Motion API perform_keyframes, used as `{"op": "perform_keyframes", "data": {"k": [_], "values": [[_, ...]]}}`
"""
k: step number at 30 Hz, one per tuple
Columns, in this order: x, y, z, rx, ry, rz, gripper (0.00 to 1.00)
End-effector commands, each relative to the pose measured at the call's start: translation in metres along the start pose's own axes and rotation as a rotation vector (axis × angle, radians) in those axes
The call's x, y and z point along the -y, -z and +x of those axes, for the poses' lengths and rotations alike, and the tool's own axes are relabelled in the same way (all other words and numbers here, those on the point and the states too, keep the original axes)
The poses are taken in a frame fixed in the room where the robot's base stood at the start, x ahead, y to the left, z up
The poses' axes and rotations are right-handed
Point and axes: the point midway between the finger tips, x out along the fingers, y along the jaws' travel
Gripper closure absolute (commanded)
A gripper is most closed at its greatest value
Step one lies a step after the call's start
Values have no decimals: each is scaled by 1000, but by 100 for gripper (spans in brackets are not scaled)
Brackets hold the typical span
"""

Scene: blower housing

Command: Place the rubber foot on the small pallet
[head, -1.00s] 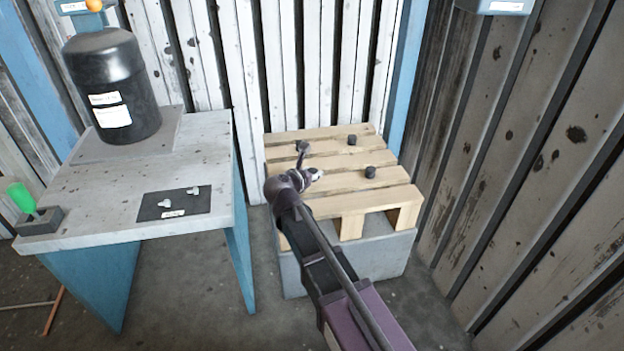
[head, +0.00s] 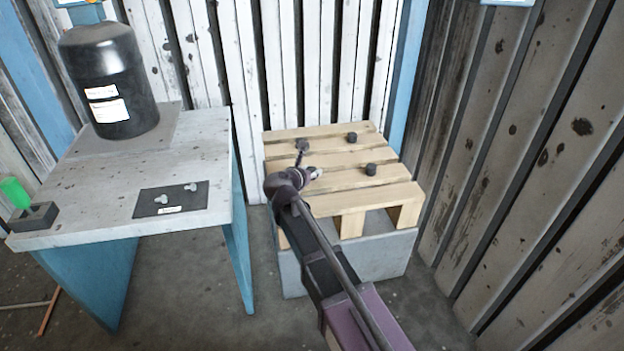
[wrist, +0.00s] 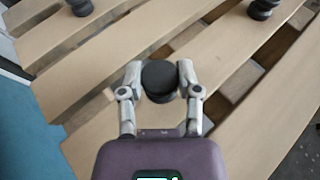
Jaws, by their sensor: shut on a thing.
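The small wooden pallet (head: 374,197) rests on a grey block to the right of the table. My gripper (head: 317,173) is low over its left part. In the wrist view my gripper (wrist: 160,80) is shut on a black round rubber foot (wrist: 159,75), one finger on each side. The foot is over the slats; I cannot tell whether it touches them. Two more dark feet stand on the pallet, one at the back right (head: 351,138) and one at the right (head: 370,169). A dark shape (head: 302,145) at the back left looks like another foot.
A table (head: 205,150) stands to the left with a black tank (head: 112,80), a dark mat (head: 150,205) holding small pale parts, and a green-handled item (head: 15,192). A corrugated wall (head: 530,160) stands close on the right. Gaps separate the pallet slats.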

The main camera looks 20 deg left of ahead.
Motion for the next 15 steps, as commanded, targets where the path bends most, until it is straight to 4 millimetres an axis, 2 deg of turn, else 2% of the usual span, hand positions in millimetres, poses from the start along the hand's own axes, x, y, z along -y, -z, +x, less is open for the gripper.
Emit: {"op": "perform_keyframes", "data": {"k": [1, 4, 15], "values": [[0, 7, 3, 0, 0, 0, 88], [0, 12, 5, 0, 0, 0, 88], [0, 12, 5, 0, 0, 0, 88]]}}
